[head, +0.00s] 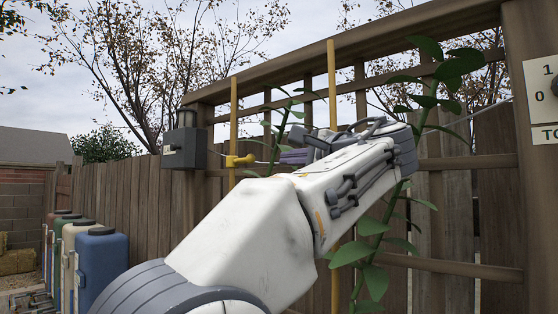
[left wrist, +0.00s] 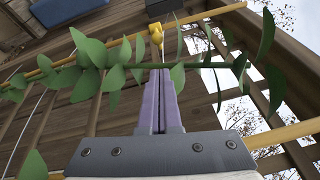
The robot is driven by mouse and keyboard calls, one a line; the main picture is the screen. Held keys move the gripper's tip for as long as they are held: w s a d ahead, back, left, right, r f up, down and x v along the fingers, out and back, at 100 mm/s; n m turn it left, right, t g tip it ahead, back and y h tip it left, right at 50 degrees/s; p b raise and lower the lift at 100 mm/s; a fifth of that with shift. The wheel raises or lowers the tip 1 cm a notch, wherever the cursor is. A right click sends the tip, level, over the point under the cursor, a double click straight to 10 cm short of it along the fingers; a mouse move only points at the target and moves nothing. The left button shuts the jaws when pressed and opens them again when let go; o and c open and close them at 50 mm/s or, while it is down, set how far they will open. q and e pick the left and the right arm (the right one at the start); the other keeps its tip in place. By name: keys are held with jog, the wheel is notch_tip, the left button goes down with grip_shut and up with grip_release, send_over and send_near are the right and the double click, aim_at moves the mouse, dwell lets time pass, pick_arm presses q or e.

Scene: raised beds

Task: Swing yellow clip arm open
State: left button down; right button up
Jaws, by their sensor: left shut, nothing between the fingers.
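The yellow clip (head: 240,160) sits on the left yellow pole (head: 233,120), with a short part pointing right; it also shows in the left wrist view (left wrist: 156,33) beyond my fingertips. I cannot tell how far its arm is swung. My left gripper (head: 283,157) is right of the clip, with a gap between them. In the left wrist view its purple fingers (left wrist: 160,74) are together with nothing between them, pointing at the clip. A leafy stem (left wrist: 200,65) crosses just past the fingertips; I cannot tell whether they touch. My right gripper is not in view.
A wooden trellis (head: 350,70) stands before a plank fence (head: 120,200). A second yellow pole (head: 332,85) and a tall leafy plant (head: 372,255) stand near my left arm. A grey box (head: 185,148) is left of the clip. Several bins, one blue (head: 102,265), stand lower left.

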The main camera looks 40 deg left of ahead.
aim_at(251, 160)
pick_arm(q)
jog(key=shift+a, duration=0.1)
jog(key=p+x, duration=0.4)
jog(key=x, duration=0.6)
jog(key=shift+w+d, duration=0.1)
jog(key=shift+d, duration=0.1)
